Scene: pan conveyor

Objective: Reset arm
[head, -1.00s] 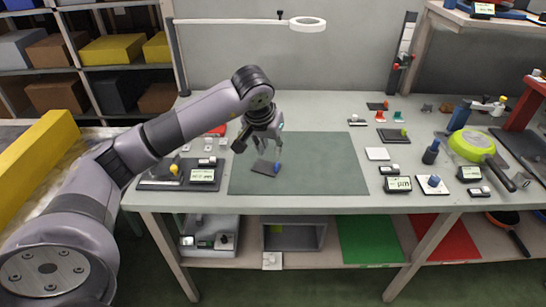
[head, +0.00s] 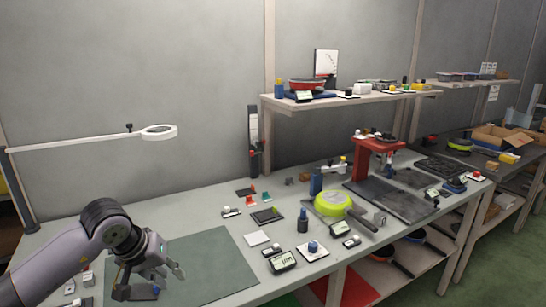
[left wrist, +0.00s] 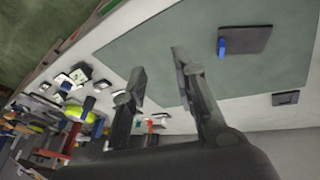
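My left gripper (head: 166,270) is at the lower left of the head view, over the green mat (head: 210,265). In the left wrist view its two fingers (left wrist: 159,68) are spread apart with nothing between them. A dark flat plate with a blue knob (left wrist: 258,40) lies on the mat, apart from the fingers. In the head view the plate (head: 120,293) is partly hidden by the gripper. My right gripper is not in view.
A ring lamp (head: 158,132) on a long arm stands behind the mat. A green-yellow pan (head: 333,203), small dark displays and a red stand (head: 362,160) lie to the right. A loaded shelf (head: 350,98) is above the bench.

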